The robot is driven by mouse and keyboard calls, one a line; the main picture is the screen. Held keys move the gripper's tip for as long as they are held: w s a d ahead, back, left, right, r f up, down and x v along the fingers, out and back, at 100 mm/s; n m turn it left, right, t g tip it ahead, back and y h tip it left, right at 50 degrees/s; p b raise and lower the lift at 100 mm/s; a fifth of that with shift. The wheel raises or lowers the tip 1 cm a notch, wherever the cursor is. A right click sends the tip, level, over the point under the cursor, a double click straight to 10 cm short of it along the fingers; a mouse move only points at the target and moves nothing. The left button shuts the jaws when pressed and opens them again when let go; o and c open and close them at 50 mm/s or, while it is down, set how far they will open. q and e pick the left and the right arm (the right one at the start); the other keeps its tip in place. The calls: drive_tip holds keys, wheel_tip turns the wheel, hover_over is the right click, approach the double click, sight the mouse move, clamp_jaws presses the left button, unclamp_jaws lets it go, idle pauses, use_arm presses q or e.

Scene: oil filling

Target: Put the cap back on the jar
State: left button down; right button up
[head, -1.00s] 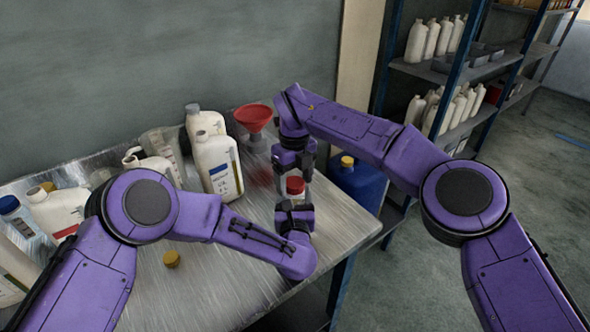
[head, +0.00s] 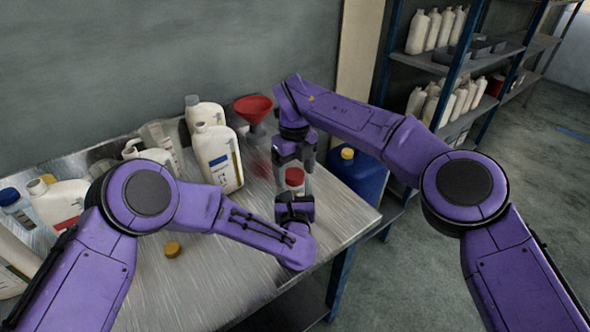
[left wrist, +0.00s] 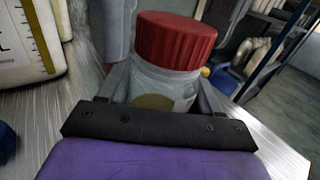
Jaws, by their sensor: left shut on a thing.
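The clear jar (left wrist: 160,85) stands upright near the right end of the table, with a label partly visible in the left wrist view. The ribbed red cap (head: 294,177) sits on the jar's mouth and looks level; it also shows in the left wrist view (left wrist: 175,40). My left gripper (head: 295,196) is shut on the jar's body from the near side, below the cap.
A red funnel (head: 253,106) and white bottles (head: 218,160) stand behind and left of the jar. A yellow cap (head: 172,249) lies near the front. A blue container (head: 358,180) stands beyond the table's right edge. The table's front middle is clear.

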wheel_tip(320, 180, up, 8)
drive_tip(key=shift+f, duration=0.25)
use_arm(q)
drive_tip(key=shift+c, duration=0.6)
unclamp_jaws()
drive_tip(key=s+b, duration=0.2)
drive_tip(key=s, duration=0.8)
drive_tip(key=shift+s, duration=0.25)
use_arm(e)
wheel_tip(320, 180, down, 2)
drive_tip(key=shift+f, duration=0.15)
use_arm(q)
drive_tip(key=shift+d, duration=0.15)
use_arm(e)
drive_tip(key=shift+d, duration=0.1)
